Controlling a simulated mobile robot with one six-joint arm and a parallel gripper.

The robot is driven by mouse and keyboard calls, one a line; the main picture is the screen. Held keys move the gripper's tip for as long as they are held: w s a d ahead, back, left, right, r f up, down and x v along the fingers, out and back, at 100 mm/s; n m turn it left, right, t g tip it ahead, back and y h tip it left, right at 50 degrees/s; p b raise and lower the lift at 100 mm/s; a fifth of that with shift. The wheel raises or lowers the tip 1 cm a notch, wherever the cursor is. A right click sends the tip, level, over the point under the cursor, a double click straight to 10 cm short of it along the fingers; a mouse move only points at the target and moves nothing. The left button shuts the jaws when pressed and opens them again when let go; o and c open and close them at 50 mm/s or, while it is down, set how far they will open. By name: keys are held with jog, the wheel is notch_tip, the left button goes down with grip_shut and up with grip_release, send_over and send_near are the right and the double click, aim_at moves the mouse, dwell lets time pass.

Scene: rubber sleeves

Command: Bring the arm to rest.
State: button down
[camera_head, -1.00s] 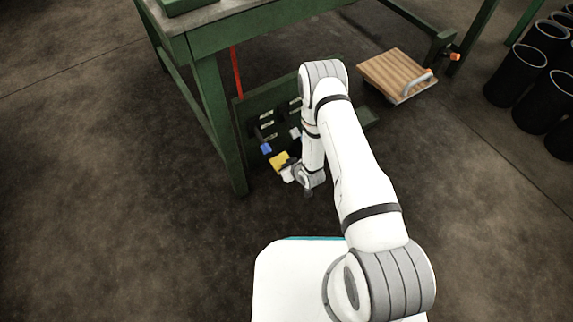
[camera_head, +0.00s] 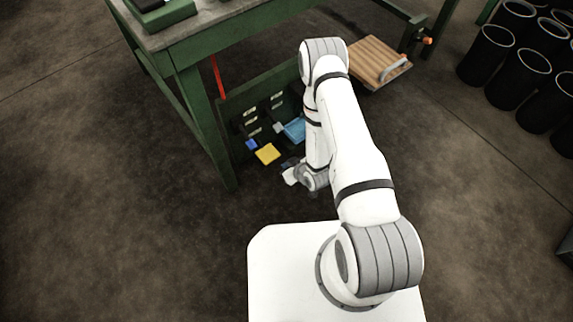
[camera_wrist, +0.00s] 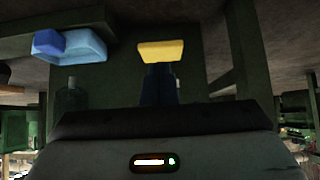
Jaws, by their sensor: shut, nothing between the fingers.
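My arm reaches down beside the green workbench in the head view. My gripper (camera_head: 291,177) is small there, at the arm's low end, and looks shut and empty. It is apart from a yellow piece (camera_head: 267,153) on the low green panel. The wrist view shows the dark gripper housing across the bottom, with the yellow piece (camera_wrist: 160,50) beyond it.
A light blue piece (camera_head: 294,129) and a small dark blue piece (camera_head: 252,145) are by the panel. The green workbench (camera_head: 215,45) stands close. A wooden board with handle (camera_head: 377,60) and several black bins (camera_head: 519,77) are right. Floor at left is clear.

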jog(key=w+d+r+m+g+h+p, duration=0.1)
jog(key=w+d+r+p, duration=0.3)
jog(key=r, duration=1.1)
jog(key=d+r+m+h+p, duration=0.15)
jog(key=r+p, duration=0.45)
jog(key=r, duration=1)
jog(key=w+d+r+g+h+p, duration=0.1)
jog(key=w+d+r+h+p, duration=0.35)
jog(key=r, duration=1.05)
jog(key=s+r+m+y+p, duration=0.1)
jog(key=s+r+p, duration=0.25)
jog(key=r, duration=0.35)
jog(key=s+r+m+g+p, duration=0.1)
jog(key=s+r+p, duration=0.1)
jog(key=s+r, duration=0.35)
jog(key=s+r+m+y+p, duration=0.1)
jog(key=s+r+p, duration=0.15)
jog(key=r, duration=0.55)
jog(key=s+r+m+g+p, duration=0.1)
jog(key=s+r+p, duration=0.6)
jog(key=s+r, duration=0.7)
jog(key=shift+s+d+r+g, duration=0.3)
jog(key=shift+d+r+g, duration=0.1)
jog(key=shift+r, duration=0.35)
